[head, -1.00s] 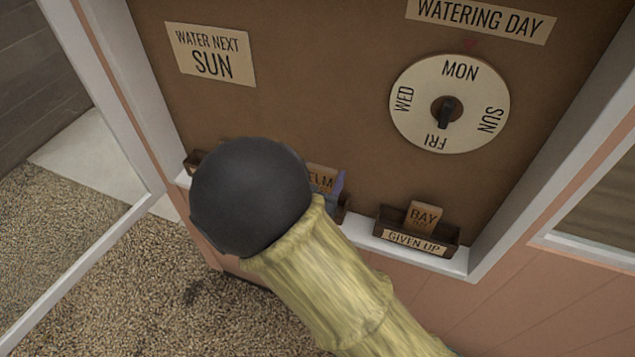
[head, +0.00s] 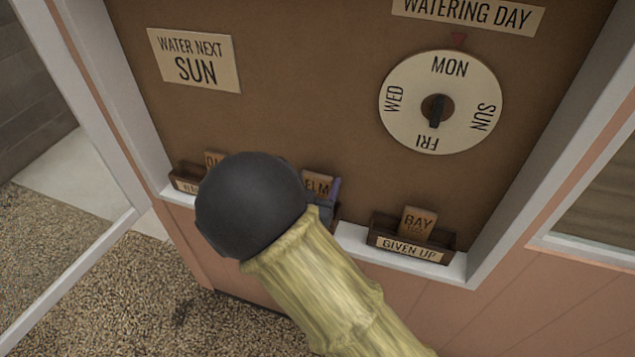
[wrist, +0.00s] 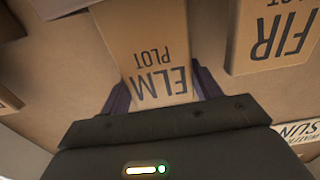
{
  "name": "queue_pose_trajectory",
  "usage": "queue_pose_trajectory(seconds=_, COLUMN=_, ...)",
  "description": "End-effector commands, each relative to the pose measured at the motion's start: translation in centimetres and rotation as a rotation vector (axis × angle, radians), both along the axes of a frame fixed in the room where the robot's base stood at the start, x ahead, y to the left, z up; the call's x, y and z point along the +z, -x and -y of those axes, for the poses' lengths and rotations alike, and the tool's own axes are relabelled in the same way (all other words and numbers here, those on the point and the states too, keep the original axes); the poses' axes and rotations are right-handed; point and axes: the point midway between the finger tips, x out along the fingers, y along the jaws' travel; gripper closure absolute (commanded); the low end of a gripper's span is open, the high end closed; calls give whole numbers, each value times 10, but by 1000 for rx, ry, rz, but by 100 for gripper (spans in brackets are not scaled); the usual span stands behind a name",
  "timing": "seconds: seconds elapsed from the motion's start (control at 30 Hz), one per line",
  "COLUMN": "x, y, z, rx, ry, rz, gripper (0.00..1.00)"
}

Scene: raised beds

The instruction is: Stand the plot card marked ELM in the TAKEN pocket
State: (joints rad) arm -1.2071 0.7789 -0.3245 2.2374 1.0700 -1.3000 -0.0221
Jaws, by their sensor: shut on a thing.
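The ELM card (head: 317,186) is a tan card with dark lettering. My gripper (wrist: 162,90) is shut on it, with a dark purple finger along each side of the card in the wrist view. One finger also shows at the card's right in the head view. The card is at the middle pocket (head: 334,213), of which only the right end shows past my arm. That pocket's label is hidden, and I cannot tell whether the card's lower end is inside it. No TAKEN label is readable.
A FIR card (wrist: 272,38) is beside ELM in the wrist view. The GIVEN UP pocket (head: 384,241) at right holds the BAY card (head: 417,222). The left pocket (head: 184,180), its label partly hidden, holds a partly covered card (head: 213,160). A day dial (head: 405,125) is above.

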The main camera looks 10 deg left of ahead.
Motion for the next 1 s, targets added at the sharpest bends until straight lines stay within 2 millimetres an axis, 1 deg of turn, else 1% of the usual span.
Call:
queue_pose_trajectory(seconds=0.03, x=-6, y=0, z=0, rx=0, ry=0, rz=0, gripper=59)
queue_pose_trajectory(seconds=0.13, x=-10, y=0, z=0, rx=0, ry=0, rz=0, gripper=59)
queue_pose_trajectory(seconds=0.47, x=-10, y=0, z=0, rx=0, ry=0, rz=0, gripper=59)
queue_pose_trajectory(seconds=0.5, x=-10, y=0, z=-1, rx=1, ry=-1, rz=1, gripper=33)
queue_pose_trajectory(seconds=0.57, x=-10, y=0, z=-1, rx=1, ry=-1, rz=1, gripper=21)
queue_pose_trajectory(seconds=0.6, x=-10, y=0, z=-1, rx=1, ry=-1, rz=1, gripper=13)
queue_pose_trajectory(seconds=0.63, x=-10, y=0, z=-1, rx=1, ry=-1, rz=1, gripper=12)
queue_pose_trajectory(seconds=0.87, x=-10, y=0, z=0, rx=0, ry=0, rz=0, gripper=12)
queue_pose_trajectory(seconds=1.0, x=-11, y=4, z=-1, rx=0, ry=-1, rz=0, gripper=12)
